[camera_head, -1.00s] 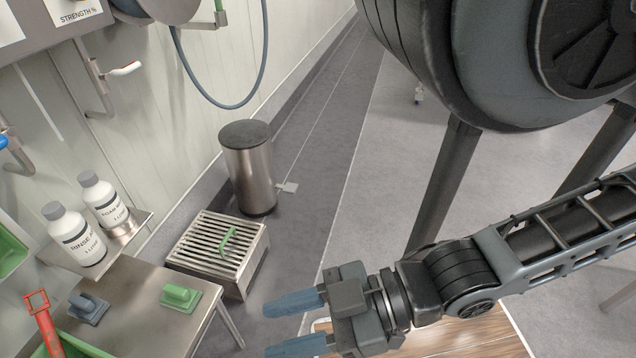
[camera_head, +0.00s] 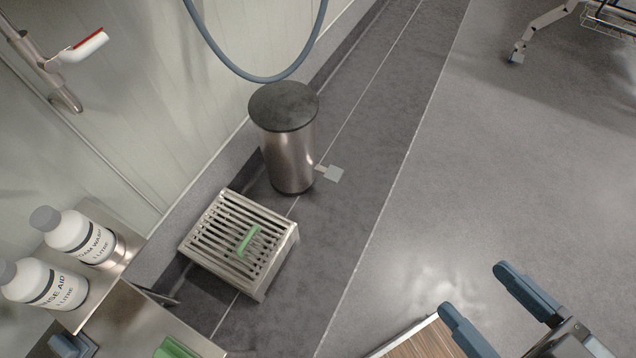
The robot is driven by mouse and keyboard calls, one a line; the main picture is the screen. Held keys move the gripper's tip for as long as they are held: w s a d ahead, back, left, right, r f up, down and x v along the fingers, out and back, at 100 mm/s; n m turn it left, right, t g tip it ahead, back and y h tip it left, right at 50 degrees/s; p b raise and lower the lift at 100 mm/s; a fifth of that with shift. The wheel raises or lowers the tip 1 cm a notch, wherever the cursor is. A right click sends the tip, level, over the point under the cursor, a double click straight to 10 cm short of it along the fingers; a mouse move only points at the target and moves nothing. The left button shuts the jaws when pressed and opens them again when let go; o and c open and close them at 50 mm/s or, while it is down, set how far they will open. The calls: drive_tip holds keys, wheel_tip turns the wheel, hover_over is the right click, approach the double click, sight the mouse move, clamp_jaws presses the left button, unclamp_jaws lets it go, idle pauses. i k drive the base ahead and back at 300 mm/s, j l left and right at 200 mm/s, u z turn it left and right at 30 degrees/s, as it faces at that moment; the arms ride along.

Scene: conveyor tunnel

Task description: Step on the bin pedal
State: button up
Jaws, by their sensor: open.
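A steel cylindrical bin (camera_head: 289,152) with a dark lid (camera_head: 284,105) stands upright on the floor near the wall, left of the middle of the head view. Its lid is down. A flat grey pedal (camera_head: 333,174) sticks out from the bin's base on the right, low over the floor. My gripper (camera_head: 487,301) is at the lower right of the view, open and empty, with its two blue-grey fingers apart. It is well clear of the bin and pedal, nearer to the camera.
A slatted metal step (camera_head: 216,266) with a green brush (camera_head: 246,240) stands just in front of the bin. A steel table (camera_head: 135,326) and white bottles (camera_head: 77,238) are at lower left. A blue hose (camera_head: 251,79) hangs above. The floor right of the pedal is clear.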

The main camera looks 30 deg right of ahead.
sight(333, 174)
drive_tip(key=z, duration=0.4)
drive_tip(key=i+j+z, duration=0.3)
drive_tip(key=i+j, duration=0.5)
